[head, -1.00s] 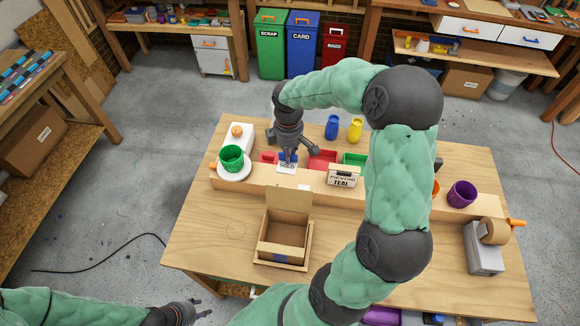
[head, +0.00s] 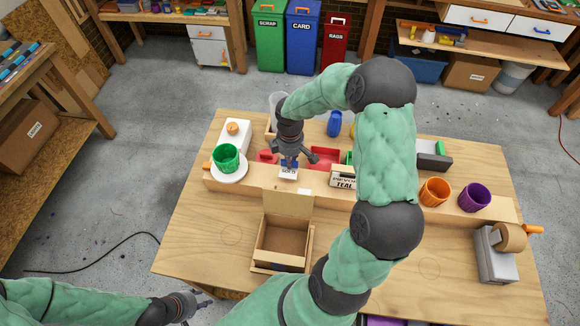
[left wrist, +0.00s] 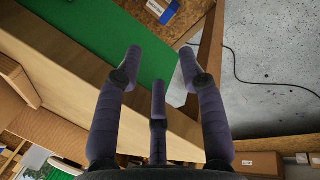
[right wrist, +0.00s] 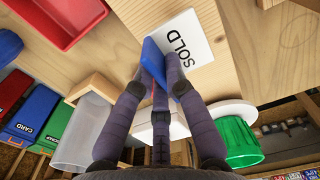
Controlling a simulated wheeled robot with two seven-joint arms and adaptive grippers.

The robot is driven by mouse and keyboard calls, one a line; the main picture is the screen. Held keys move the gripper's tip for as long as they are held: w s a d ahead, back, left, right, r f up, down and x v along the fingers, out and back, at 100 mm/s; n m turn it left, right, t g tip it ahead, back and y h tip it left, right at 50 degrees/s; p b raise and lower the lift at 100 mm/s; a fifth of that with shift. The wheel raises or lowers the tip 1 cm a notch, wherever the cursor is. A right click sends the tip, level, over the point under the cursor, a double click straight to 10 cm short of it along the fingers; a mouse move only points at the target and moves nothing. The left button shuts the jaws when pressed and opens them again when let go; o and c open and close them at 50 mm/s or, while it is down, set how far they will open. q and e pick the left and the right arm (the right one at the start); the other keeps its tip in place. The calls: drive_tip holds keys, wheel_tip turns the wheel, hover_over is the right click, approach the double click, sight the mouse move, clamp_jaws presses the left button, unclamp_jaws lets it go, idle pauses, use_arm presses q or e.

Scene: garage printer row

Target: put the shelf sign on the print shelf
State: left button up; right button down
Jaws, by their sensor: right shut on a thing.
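The shelf sign, a small white card reading SOLD (head: 288,173) with a blue grip tab, is held by my right gripper (head: 290,162). In the right wrist view the fingers (right wrist: 160,82) are closed on the blue tab (right wrist: 153,62), and the card (right wrist: 182,42) faces the camera. The print shelf is the long raised wooden ledge (head: 235,187) across the table. The sign is at this ledge, left of the middle; whether it touches the wood I cannot tell. My left gripper (head: 198,298) is open and empty, low at the left, away from the table; its fingers (left wrist: 160,55) are spread.
A white sign reading TEAL (head: 343,182) stands to the right on the ledge. A green cup on a saucer (head: 227,158) is left. Red trays (head: 324,157) lie behind. An open cardboard box (head: 284,243) is in front. Orange (head: 434,192) and purple (head: 473,196) cups stand right.

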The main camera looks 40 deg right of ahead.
wheel_tip(320, 180, down, 4)
drive_tip(key=shift+r, duration=0.25)
drive_tip(key=shift+f+b, duration=0.1)
drive_tip(key=shift+b, duration=0.25)
drive_tip(key=c, duration=1.3)
unclamp_jaws()
drive_tip(key=shift+r, duration=0.35)
wheel_tip(320, 180, up, 12)
drive_tip(key=shift+f+p, duration=0.2)
drive_tip(key=shift+p, duration=0.9)
